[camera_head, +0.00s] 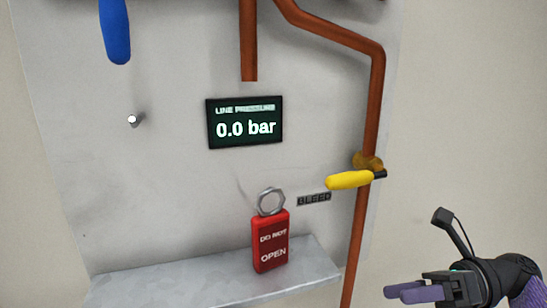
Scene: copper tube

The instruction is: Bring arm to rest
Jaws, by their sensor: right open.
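My right gripper (397,293) is at the lower right, with its purple fingers pointing left. It is open with nothing seen between the fingers, and it appears apart from the panel's fittings. My right arm comes in from the right edge, and most of it is out of frame. My left gripper and arm are not in view.
A grey panel (170,190) carries copper pipes (376,100), a yellow bleed handle (349,180), a blue handle (115,32), a peg (133,119) and a display (245,122) reading 0.0 bar. A red "do not open" tag (270,242) stands on a metal shelf (180,283). Bare wall lies right.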

